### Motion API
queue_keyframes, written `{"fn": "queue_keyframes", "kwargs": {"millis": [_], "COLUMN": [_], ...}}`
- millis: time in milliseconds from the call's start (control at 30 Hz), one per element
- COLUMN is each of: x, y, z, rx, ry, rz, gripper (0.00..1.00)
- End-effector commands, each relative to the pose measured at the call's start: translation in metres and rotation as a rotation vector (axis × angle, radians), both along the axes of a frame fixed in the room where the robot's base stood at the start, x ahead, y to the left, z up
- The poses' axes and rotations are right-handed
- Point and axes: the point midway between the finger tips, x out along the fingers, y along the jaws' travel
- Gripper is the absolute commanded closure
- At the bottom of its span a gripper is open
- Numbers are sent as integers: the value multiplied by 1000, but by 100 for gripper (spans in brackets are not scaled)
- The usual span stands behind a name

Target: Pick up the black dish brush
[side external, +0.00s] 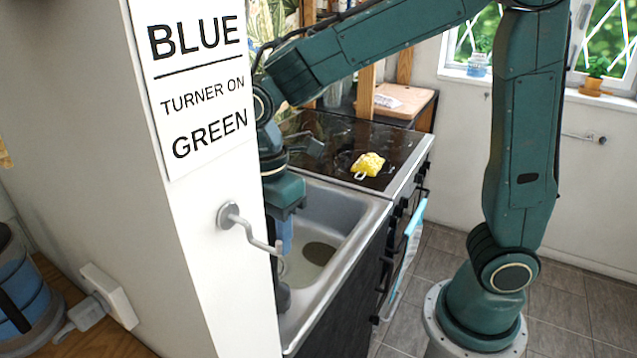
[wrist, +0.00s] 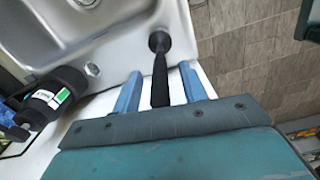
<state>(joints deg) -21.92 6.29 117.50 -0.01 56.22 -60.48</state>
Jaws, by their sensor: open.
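The black dish brush shows in the wrist view with its round head (wrist: 159,42) on the metal sink rim and its handle (wrist: 160,80) running down between my fingers. My gripper (wrist: 161,74) is open, with one blue finger on each side of the handle and a visible gap on both sides. The lower end of the handle is hidden behind the gripper body. In the side external view my gripper (side external: 285,235) points down over the sink's near side, partly hidden by the white wall. I cannot make out the brush there.
The sink (side external: 345,205) lies beside a black stovetop (side external: 335,135) with a yellow item (side external: 368,164) on it. In the wrist view a black bottle (wrist: 68,80) with a green-and-white label lies left of my fingers. Tiled floor (wrist: 235,50) is open on the right.

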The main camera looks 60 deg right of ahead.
Motion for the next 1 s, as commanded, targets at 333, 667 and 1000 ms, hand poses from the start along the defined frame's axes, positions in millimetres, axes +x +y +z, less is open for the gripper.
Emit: {"fn": "queue_keyframes", "kwargs": {"millis": [333,667,1000], "x": [0,0,0], "y": [0,0,0], "z": [-6,-5,-5], "rx": [0,0,0], "ry": [0,0,-1], "rz": [0,0,0], "gripper": [57,73,100]}}
